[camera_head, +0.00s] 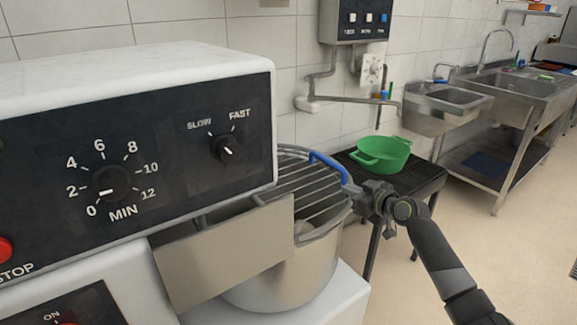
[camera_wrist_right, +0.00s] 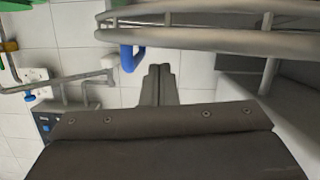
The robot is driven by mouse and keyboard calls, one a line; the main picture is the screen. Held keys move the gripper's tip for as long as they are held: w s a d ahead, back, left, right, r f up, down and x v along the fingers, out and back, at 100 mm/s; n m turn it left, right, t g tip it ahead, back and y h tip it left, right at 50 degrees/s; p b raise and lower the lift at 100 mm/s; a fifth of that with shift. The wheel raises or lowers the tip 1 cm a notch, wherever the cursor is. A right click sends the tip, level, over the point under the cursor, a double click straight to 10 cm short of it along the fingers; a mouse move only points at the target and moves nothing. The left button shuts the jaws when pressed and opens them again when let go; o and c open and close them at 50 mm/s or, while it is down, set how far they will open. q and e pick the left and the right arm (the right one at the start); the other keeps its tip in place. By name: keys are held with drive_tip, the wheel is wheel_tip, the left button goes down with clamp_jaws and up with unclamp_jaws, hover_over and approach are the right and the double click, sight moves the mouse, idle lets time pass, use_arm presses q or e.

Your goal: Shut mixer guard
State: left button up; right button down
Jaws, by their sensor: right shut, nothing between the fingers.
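The mixer (camera_head: 130,90) fills the left of the head view, with a black timer and speed panel. Its wire guard (camera_head: 300,188) lies over the steel bowl (camera_head: 290,275), with a blue handle (camera_head: 330,165) on its rim. My right gripper (camera_head: 352,192) is shut and empty beside the guard rim, just below the handle. In the right wrist view the shut fingers (camera_wrist_right: 158,72) point toward the guard's bars (camera_wrist_right: 210,35), and the blue handle (camera_wrist_right: 127,58) is just left of the tips. I cannot tell whether the fingers touch the guard. My left gripper is out of view.
A green pot (camera_head: 380,155) stands on a dark slatted stand (camera_head: 425,178) behind my right gripper. A small sink (camera_head: 447,105) and a steel sink bench (camera_head: 525,95) line the tiled wall. The floor at the right is clear.

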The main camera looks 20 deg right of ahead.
use_arm(q)
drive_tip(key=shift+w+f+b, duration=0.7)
drive_tip(key=shift+b, duration=0.2)
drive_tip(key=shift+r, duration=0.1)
